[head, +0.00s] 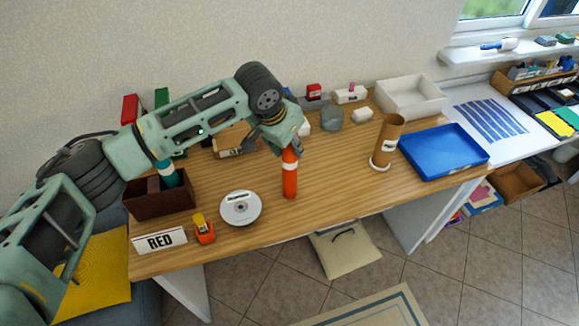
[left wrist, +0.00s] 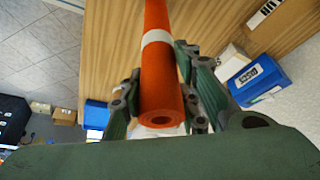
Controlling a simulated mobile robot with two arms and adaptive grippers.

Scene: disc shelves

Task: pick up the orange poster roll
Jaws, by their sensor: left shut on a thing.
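The orange poster roll (head: 290,176) is a tube with a white band, upright at the middle of the wooden table in the head view. My left gripper (head: 290,142) is at its upper end, reaching in from above. In the left wrist view the roll (left wrist: 164,80) runs between the two fingers of the left gripper (left wrist: 160,105), which is shut on it. I cannot tell whether its lower end touches the table. My right gripper is in neither view.
A white disc (head: 240,208) lies left of the roll, near an orange tape dispenser (head: 204,230) and a RED sign (head: 159,241). A brown tube (head: 386,140) and a blue tray (head: 443,153) are at right. The table's front middle is clear.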

